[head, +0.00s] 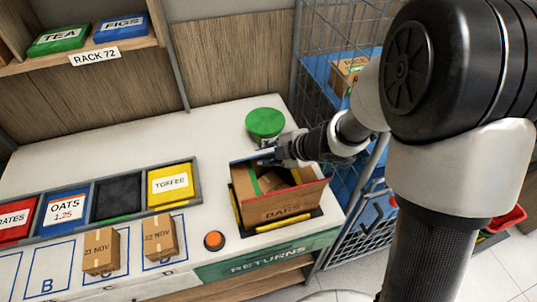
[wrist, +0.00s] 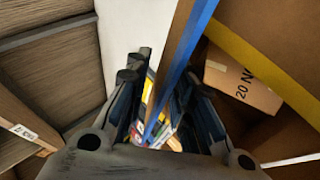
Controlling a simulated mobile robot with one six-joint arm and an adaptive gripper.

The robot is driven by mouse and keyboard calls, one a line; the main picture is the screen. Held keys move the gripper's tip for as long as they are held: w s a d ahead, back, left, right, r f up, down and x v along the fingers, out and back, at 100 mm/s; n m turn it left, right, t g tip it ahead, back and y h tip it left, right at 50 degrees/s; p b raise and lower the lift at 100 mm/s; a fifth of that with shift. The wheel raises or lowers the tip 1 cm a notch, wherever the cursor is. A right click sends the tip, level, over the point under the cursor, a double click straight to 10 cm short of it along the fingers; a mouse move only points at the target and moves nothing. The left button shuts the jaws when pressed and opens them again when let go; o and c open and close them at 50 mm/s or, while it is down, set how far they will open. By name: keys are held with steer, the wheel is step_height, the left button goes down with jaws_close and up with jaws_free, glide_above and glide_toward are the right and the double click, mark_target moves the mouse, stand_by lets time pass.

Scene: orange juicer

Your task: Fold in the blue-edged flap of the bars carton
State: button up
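The bars carton (head: 283,211) stands open at the right end of the counter, with a small box inside it. My gripper (head: 268,159) is at the carton's far rim. In the wrist view the blue-edged flap (wrist: 187,52) stands up edge-on and runs between the two fingers of my gripper (wrist: 165,100). The fingers are apart, with gaps beside the flap; whether either touches it I cannot tell. The small box (wrist: 243,88), marked 20 NOV, lies to the right of the flap. A yellow edge (wrist: 262,68) crosses above it. In the head view my gripper hides part of the far rim.
A green round object (head: 265,122) stands just behind my gripper. An orange button (head: 214,241) is left of the carton. Labelled bins (head: 120,197) and two dated boxes (head: 101,250) stand further left. A wire cage (head: 330,50) is at the back right. The back-left counter is clear.

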jaws_close()
stand_by(0.8)
